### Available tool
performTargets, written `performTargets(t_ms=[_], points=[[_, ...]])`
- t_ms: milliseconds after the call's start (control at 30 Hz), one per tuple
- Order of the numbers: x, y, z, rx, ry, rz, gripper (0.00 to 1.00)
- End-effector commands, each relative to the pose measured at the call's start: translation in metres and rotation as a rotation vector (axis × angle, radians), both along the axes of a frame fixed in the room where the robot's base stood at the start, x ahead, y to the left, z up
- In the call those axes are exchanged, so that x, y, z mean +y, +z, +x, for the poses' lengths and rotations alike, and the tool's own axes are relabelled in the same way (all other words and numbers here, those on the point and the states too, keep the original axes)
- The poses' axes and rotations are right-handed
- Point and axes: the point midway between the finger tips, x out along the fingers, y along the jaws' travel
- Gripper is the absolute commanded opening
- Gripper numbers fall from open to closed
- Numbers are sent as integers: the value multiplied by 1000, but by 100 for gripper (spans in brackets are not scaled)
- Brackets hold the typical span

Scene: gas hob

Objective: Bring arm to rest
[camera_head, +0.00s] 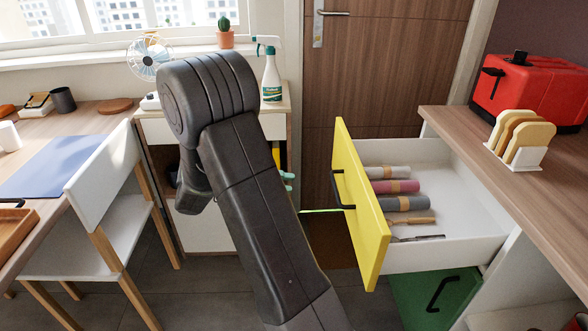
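My arm rises from the bottom centre of the head view, with dark grey links and a bend near the window side. Its farther links pass down behind the nearer one. My gripper is not clearly visible, so I cannot see whether it holds anything. A yellow-fronted drawer (359,200) stands pulled out to the right of my arm, with a gap between them. It holds rolled cloths, a brush-like item and a thin dark utensil.
A white chair (100,190) and desk (60,150) stand left. A low cabinet (205,232) with a spray bottle (271,78) is behind my arm. A counter (490,165) with a red toaster (530,90) and bread rack (517,155) is right. A door (390,65) is behind.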

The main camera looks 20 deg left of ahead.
Motion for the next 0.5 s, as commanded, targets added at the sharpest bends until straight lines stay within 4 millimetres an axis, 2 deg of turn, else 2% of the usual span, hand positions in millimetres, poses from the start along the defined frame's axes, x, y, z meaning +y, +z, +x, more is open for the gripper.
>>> performTargets(t_ms=[167,500], points=[[-15,-4,5,0,-4,-1,26],[-76,-17,27,0,-5,-1,26]])
